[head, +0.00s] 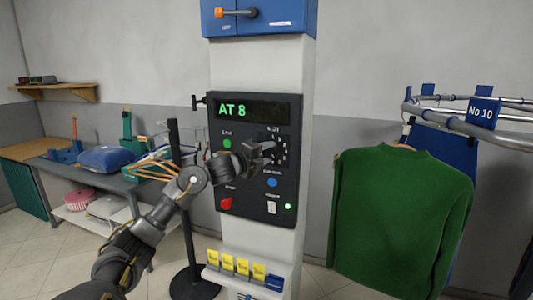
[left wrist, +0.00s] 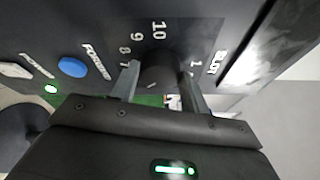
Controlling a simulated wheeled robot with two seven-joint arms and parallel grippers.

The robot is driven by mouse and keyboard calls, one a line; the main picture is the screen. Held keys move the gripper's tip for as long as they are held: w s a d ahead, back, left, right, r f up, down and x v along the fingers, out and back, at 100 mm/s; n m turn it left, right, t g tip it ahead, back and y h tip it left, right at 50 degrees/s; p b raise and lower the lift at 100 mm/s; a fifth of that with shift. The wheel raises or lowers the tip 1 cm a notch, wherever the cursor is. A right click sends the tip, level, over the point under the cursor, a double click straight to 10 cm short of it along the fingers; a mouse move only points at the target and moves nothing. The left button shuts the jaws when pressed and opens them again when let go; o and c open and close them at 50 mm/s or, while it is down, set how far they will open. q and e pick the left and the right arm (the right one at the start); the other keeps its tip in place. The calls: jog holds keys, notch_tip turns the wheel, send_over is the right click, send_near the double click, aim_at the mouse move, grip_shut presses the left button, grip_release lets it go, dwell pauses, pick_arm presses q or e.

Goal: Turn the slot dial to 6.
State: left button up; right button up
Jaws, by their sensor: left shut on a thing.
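The dark control panel (head: 230,170) is fixed to the white column, and its display (head: 245,110) reads "AT 8" in green. The slot dial sits at the upper right of the panel, mostly hidden behind my left gripper (head: 264,150) in the head view. In the left wrist view the round black dial knob (left wrist: 162,68) stands between the two fingers of my left gripper (left wrist: 162,82), which is shut on it. Numbers 7, 8, 9, 10 and 1 show around the dial; others are hidden. My right gripper is not in view.
A green sweater (head: 400,215) hangs on a rail at right. A black stand (head: 186,220) is close left of the column.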

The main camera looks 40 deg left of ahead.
pick_arm(q)
jog(key=shift+r+m+g+p, duration=0.1)
jog(key=shift+m+g+p, duration=0.25)
jog(key=shift+m, duration=0.65)
jog(key=o, duration=1)
jog(key=s+b, duration=0.1)
jog(key=s, duration=0.2)
jog(key=s+b, duration=0.2)
jog(key=s, duration=0.2)
jog(key=s+r+b, duration=0.1)
jog(key=s+b, duration=0.1)
jog(key=s, duration=0.1)
jog(key=shift+s, duration=0.35)
